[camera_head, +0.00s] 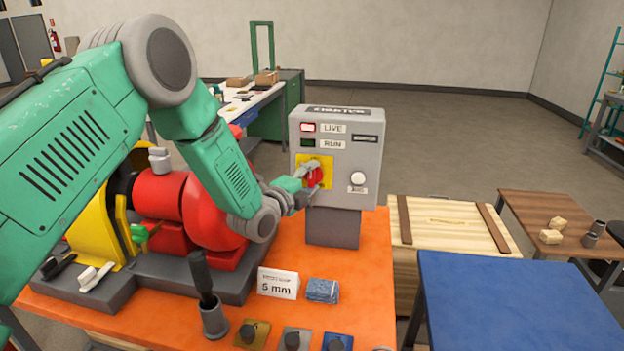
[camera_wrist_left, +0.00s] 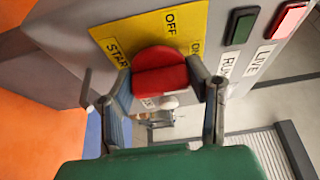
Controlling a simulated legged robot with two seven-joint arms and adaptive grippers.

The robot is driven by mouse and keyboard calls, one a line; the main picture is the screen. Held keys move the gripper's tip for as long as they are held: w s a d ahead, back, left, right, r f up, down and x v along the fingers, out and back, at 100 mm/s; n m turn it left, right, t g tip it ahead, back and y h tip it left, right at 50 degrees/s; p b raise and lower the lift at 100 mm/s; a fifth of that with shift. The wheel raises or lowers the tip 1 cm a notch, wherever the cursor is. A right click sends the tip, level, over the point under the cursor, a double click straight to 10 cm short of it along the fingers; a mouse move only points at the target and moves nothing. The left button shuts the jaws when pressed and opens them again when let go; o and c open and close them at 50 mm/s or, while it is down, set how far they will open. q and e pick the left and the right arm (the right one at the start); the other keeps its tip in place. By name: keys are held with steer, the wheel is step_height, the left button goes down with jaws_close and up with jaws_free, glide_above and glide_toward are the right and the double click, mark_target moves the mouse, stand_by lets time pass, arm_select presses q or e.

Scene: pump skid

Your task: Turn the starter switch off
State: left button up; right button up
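The starter switch is a red knob (camera_head: 314,176) on a yellow plate (camera_head: 326,163) on the front of the grey starter box (camera_head: 373,129). In the left wrist view the knob (camera_wrist_left: 160,75) sits between the two fingers of my left gripper (camera_wrist_left: 163,92), which appear to touch its sides. The plate (camera_wrist_left: 140,32) carries OFF, ON and START labels. The head view also shows my left gripper (camera_head: 308,180) at the knob, partly covering it. The LIVE lamp (camera_head: 308,127) looks lit red; the green RUN lamp (camera_head: 308,143) looks dark. My right gripper is not in view.
The box stands on the orange skid top (camera_head: 365,270). A red pump (camera_head: 210,215) lies left, under my left arm. A 5 mm card (camera_head: 278,283), a blue block (camera_head: 322,291) and a dark cup (camera_head: 213,318) stand in front. A blue table (camera_head: 510,300) is at right.

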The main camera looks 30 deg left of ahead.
arm_select(q)
steer(key=shift+f, duration=0.2)
steer(key=shift+f+n+t+b, duration=0.15)
steer(key=shift+n+t+b, duration=0.15)
steer(key=shift+n+b, duration=0.6)
steer(key=n+t+b, duration=0.1)
steer(key=n+b, duration=0.2)
steer(key=n+t+y+b, duration=0.1)
steer(key=n+b, duration=0.3)
steer(key=shift+d+f+t+y, duration=0.1)
steer(key=shift+f+t+y, duration=0.05)
steer(key=shift+t+y, duration=0.15)
steer(key=n+y+b, duration=0.1)
steer(key=n+b, duration=0.1)
steer(key=n, duration=0.1)
steer(key=n+t+y+b, duration=0.1)
steer(key=n+y+b, duration=0.1)
steer(key=n, duration=0.1)
steer(key=shift+n, duration=0.3)
steer(key=n+y+b, duration=0.1)
steer(key=n, duration=0.2)
steer(key=n+y+b, duration=0.2)
steer(key=n, duration=0.1)
steer(key=shift+n, duration=0.4)
steer(key=shift+y, duration=0.4)
steer(key=shift+n, duration=0.3)
steer(key=o, duration=1.2)
steer(key=shift+r, duration=0.2)
steer(key=shift+c, duration=0.2)
